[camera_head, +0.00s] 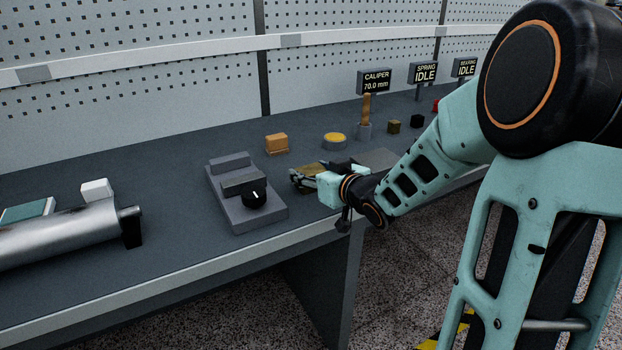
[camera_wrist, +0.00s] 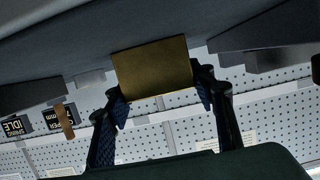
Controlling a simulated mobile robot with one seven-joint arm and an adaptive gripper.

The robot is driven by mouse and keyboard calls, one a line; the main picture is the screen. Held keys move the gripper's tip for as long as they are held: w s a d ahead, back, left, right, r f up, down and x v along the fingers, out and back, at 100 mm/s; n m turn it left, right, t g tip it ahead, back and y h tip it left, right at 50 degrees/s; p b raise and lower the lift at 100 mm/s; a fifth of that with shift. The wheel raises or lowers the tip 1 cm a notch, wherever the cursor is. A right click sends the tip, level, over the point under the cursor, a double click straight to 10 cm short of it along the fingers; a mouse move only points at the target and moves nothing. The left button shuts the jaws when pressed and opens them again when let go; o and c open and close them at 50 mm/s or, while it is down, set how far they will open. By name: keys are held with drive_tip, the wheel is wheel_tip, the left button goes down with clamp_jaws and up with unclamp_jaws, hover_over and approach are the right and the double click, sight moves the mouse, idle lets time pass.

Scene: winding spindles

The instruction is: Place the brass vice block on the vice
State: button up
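The brass vice block (camera_wrist: 152,68) is a flat-faced, dull gold piece between my two fingers in the wrist view. My gripper (camera_wrist: 158,88) has a finger against each side of it. In the head view, the block (camera_head: 306,174) shows partly behind the fingers of my gripper (camera_head: 304,177), over the bench near its front edge. The vice (camera_head: 225,200) is a grey base with two raised jaws and a black knob, on the bench just left of my gripper. The block is apart from the vice.
An orange block (camera_head: 276,143) stands behind the vice, and a yellow-topped round piece (camera_head: 335,140) stands to its right. A metal cylinder (camera_head: 65,235) lies at the left. A caliper sign (camera_head: 375,81) and small blocks stand at the back right.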

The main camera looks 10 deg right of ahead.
drive_tip(key=c, duration=1)
drive_tip(key=shift+r, duration=0.15)
clamp_jaws()
drive_tip(key=shift+r, duration=0.1)
